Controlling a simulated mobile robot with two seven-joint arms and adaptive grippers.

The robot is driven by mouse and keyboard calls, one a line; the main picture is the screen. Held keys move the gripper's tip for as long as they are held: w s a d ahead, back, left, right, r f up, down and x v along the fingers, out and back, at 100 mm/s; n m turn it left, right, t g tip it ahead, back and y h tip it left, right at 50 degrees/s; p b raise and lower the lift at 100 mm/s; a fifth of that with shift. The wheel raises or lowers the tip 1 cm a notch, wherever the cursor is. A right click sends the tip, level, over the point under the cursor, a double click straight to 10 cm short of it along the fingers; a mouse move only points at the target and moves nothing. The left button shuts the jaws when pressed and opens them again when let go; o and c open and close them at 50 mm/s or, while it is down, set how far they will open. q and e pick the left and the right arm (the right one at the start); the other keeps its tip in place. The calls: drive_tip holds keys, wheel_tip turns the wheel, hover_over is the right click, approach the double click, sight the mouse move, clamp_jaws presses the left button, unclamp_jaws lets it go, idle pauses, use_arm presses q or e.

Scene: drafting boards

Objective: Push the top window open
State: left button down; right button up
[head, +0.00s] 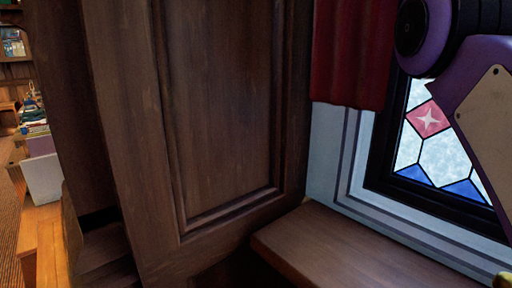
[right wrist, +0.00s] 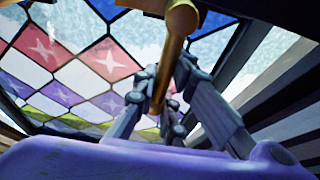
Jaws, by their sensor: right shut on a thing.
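The stained-glass window (head: 425,150) is at the right of the head view, partly hidden by my purple arm. Its dark frame surrounds clear, blue and pink panes. In the right wrist view the leaded glass (right wrist: 75,75) with red, white and purple panes fills the upper left. A brass handle bar (right wrist: 176,45) runs down from the top middle. My right gripper (right wrist: 162,92) is shut on this bar, with its grey fingers either side. Whether the window is ajar cannot be told. My left gripper is in neither view.
A wooden sill (head: 350,250) lies under the window. A dark red curtain (head: 350,55) hangs beside it. A brown wood panel (head: 225,110) stands to the left. A cluttered desk (head: 42,215) is at the far left.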

drive_tip(key=shift+f+x, duration=0.15)
drive_tip(key=shift+x, duration=0.5)
drive_tip(key=shift+f+x, duration=0.15)
drive_tip(key=shift+x, duration=0.5)
drive_tip(key=shift+d, duration=0.15)
drive_tip(key=shift+f+x, duration=0.2)
drive_tip(key=shift+x, duration=0.65)
drive_tip(key=shift+f+x, duration=0.15)
drive_tip(key=shift+x, duration=0.7)
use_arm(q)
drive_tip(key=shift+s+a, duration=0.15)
use_arm(e)
drive_tip(key=shift+r, duration=0.2)
drive_tip(key=shift+d+r, duration=0.15)
